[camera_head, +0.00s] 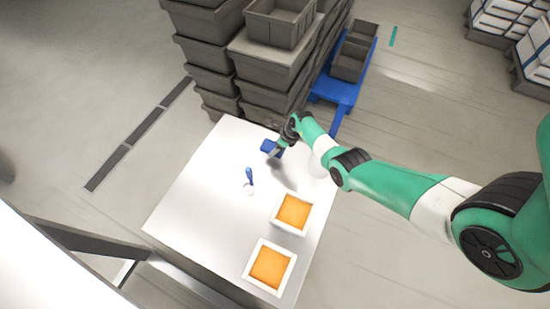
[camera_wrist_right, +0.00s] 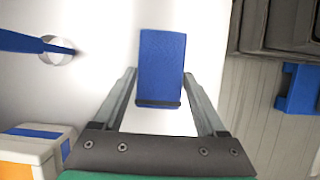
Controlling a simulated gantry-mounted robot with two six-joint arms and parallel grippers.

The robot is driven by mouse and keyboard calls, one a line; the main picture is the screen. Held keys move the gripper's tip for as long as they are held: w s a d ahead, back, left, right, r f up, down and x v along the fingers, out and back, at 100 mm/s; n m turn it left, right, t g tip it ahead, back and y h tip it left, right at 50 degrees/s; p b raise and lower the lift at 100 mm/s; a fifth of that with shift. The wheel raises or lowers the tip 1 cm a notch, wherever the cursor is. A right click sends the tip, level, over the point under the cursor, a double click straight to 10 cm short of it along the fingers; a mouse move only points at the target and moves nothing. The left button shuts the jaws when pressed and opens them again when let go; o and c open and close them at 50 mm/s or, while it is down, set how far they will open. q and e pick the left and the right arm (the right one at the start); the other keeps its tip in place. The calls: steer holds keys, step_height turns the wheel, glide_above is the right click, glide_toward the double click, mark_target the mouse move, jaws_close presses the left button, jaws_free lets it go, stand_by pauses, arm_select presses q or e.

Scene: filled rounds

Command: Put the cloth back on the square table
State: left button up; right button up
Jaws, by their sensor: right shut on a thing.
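The blue cloth (camera_head: 267,146) is a small folded block at the far side of the white square table (camera_head: 190,205). In the right wrist view, the cloth (camera_wrist_right: 161,62) lies between the two fingers of my right gripper (camera_wrist_right: 160,80), over the white top. My right gripper (camera_head: 277,148) is shut on it, a finger at each side. I cannot tell whether the cloth touches the table or is just above it. My left gripper is not in view.
A blue-handled tool (camera_head: 249,176) with a round white end is on the table. Two white boxes with orange contents (camera_head: 293,212) (camera_head: 270,268) stand near the right edge. Stacked grey crates (camera_head: 270,70) rise behind the table, beside a blue cart (camera_head: 338,92). The table's left part is clear.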

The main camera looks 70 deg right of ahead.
step_height(320, 180, down, 6)
steer(key=b, duration=0.4)
steer(key=shift+r, duration=0.25)
steer(key=shift+f, duration=0.2)
steer(key=o, duration=1.2)
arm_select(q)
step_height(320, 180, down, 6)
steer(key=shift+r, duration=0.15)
arm_select(e)
steer(key=shift+o, duration=0.2)
steer(key=shift+r, duration=0.1)
